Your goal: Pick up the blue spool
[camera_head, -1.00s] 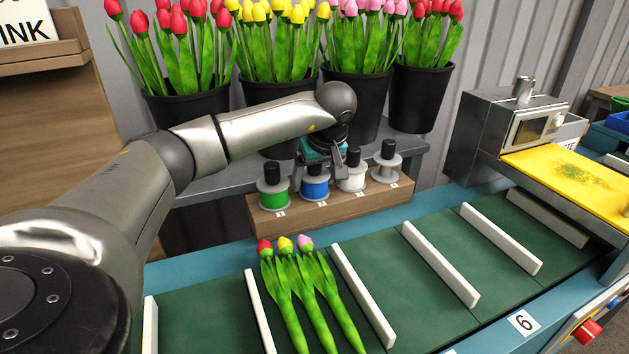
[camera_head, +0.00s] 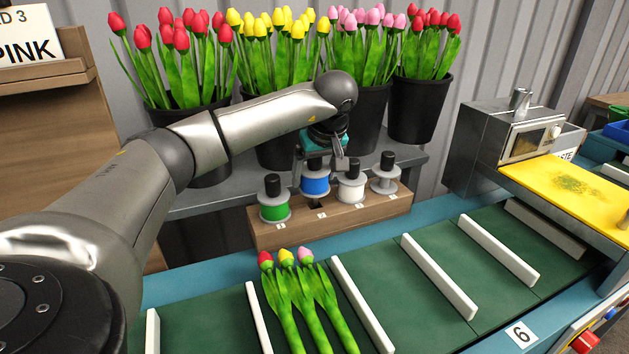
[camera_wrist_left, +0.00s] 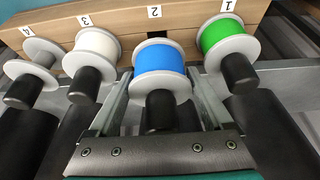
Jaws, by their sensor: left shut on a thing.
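The blue spool (camera_head: 315,182) has light flanges and a black top knob. My left gripper (camera_head: 318,163) is shut on it from above and holds it raised over the wooden rack (camera_head: 333,210), higher than the other spools. In the left wrist view the blue spool (camera_wrist_left: 160,62) sits between the two fingers (camera_wrist_left: 160,100), which flank its black knob. A dark peg or slot shows under it at place 2. My right gripper is not in view.
The green spool (camera_head: 273,203), white spool (camera_head: 351,184) and an empty-looking grey spool (camera_head: 386,176) stand close by on the rack. Black tulip buckets (camera_head: 420,108) stand behind. Three tulips (camera_head: 300,300) lie on the green conveyor (camera_head: 400,290) in front, between white dividers.

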